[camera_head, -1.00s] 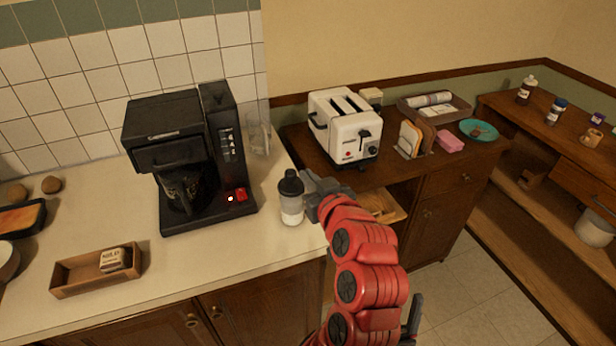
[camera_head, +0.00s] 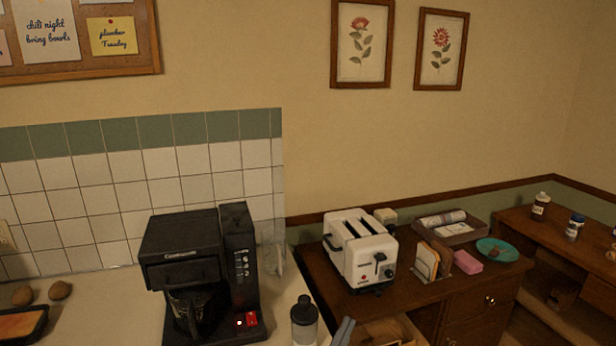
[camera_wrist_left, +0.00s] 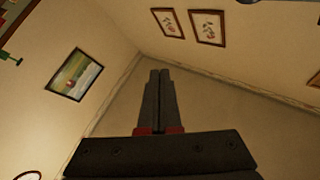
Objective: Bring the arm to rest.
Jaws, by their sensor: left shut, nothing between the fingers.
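My left gripper (camera_head: 343,331) shows only as grey fingertips at the bottom edge of the head view, just right of a dark-lidded bottle (camera_head: 304,322) on the counter. Whether it touches the bottle I cannot tell. In the left wrist view its two dark fingers (camera_wrist_left: 160,76) lie together, shut and empty, against the walls of the room. The rest of the left arm is below the head view. My right gripper is not in view.
A black coffee maker (camera_head: 200,275) stands left of the bottle. A white toaster (camera_head: 360,250), a bread holder (camera_head: 432,262) and a pink sponge (camera_head: 468,261) stand on the lower brown cabinet to the right. Two framed flower pictures (camera_head: 363,45) hang above.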

